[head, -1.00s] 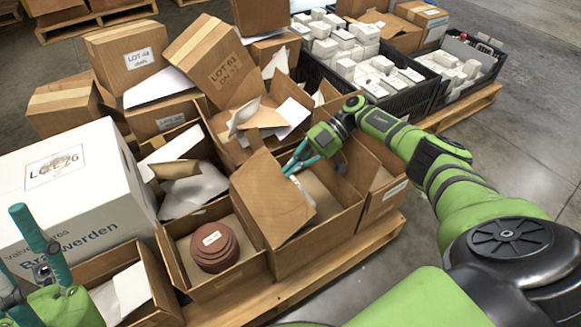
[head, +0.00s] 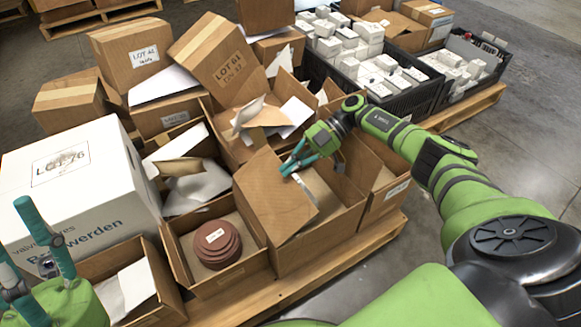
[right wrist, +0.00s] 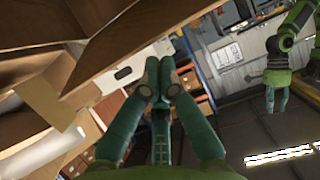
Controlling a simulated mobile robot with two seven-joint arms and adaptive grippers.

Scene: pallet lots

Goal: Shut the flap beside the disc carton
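The disc carton (head: 186,278) is open and holds a stack of red-brown discs (head: 217,244). Directly right of it is another open carton (head: 322,236) with a brown flap (head: 268,200) raised and tilted on its side nearest the discs. My right gripper (head: 285,172) is at the upper right edge of this flap; I cannot tell if it touches. In the right wrist view its fingertips (right wrist: 161,88) are together, with nothing seen between them. My left gripper (head: 14,232) is at the lower left edge, fingers apart and empty, near a white box.
The white box (head: 70,190) stands left of the disc carton. Several open and closed cartons crowd behind, including a tilted LOT 61 box (head: 222,65). Black crates (head: 400,100) of white boxes stand at the back right. The floor to the right (head: 530,150) is clear.

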